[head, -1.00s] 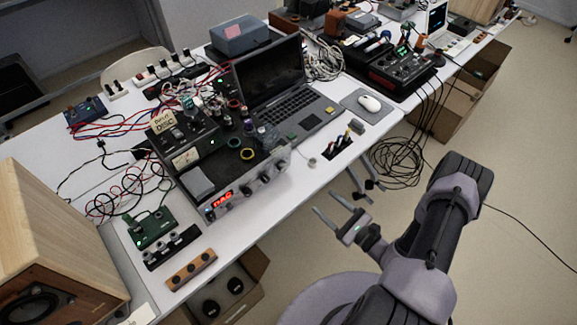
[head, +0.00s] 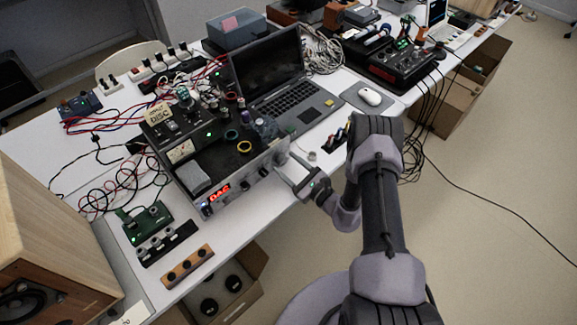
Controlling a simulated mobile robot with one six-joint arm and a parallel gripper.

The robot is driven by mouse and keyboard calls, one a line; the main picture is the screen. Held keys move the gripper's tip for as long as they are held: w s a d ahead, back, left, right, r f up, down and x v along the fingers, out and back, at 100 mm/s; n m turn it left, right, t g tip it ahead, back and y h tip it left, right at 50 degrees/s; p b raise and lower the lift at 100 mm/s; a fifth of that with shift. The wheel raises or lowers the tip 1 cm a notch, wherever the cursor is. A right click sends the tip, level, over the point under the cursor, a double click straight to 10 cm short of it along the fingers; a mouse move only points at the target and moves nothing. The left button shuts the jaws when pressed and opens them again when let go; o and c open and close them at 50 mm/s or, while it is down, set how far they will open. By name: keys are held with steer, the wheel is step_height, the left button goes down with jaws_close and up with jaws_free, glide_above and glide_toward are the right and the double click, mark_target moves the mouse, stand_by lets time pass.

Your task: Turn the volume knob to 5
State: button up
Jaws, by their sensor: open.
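A silver amplifier (head: 236,188) with a lit red display (head: 220,191) stands at the front edge of the table in the head view. Several dark knobs line its front panel, and the rightmost one I can make out is a small dark knob (head: 263,171). Which knob is the volume knob, and where it points, is too small to read. My gripper (head: 284,163) is open, with its fingers reaching toward the panel's right end, just right of that knob. The fingers hide part of the panel there. I cannot tell whether they touch it.
A laptop (head: 290,105) stands behind the amplifier, and a white mouse (head: 370,96) lies on a pad to its right. A strip with several knobs (head: 188,266) lies at the front left. A wooden speaker (head: 50,235) fills the left. Cables hang off the table's right side.

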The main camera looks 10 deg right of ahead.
jaws_close()
